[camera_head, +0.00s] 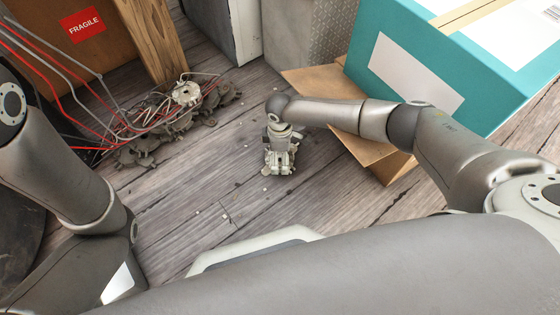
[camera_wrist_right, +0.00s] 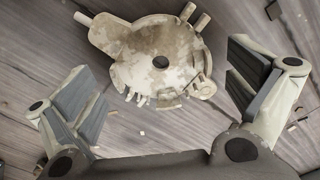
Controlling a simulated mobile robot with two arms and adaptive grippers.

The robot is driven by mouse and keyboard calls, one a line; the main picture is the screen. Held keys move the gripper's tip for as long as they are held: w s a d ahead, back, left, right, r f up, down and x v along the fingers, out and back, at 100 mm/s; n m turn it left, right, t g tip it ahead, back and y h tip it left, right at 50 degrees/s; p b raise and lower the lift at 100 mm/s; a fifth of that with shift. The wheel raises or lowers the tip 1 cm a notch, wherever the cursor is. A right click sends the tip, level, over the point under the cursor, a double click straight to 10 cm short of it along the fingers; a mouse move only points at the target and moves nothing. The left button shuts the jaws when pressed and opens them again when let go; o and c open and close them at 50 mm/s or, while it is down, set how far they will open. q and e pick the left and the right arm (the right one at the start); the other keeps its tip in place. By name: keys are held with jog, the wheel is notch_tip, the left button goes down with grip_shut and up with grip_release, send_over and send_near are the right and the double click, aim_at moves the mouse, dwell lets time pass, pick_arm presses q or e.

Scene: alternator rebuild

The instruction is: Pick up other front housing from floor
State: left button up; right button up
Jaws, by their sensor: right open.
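A round, mottled beige-grey front housing (camera_wrist_right: 155,58) with a dark centre hole and several lugs lies on the wooden floor in the right wrist view. My right gripper (camera_wrist_right: 165,95) is open, with one finger at each lower side of that view and the housing between and beyond them. I see no finger touching it. In the head view my right gripper (camera_head: 281,150) points down at the floor, largely hiding what is under it. Another light round housing-like part (camera_head: 186,93) lies among wires at the left. My left arm shows, but its gripper does not.
A heap of dark metal parts (camera_head: 140,152) and red and grey wires lies at the left by a wooden post (camera_head: 152,40). A teal box (camera_head: 440,60) and a cardboard flap (camera_head: 385,165) are at the right. Small white bits dot the otherwise clear floor.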

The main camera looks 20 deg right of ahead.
jog(key=shift+f, duration=0.35)
jog(key=shift+c, duration=0.3)
jog(key=c, duration=1.2)
jog(key=shift+r, duration=0.15)
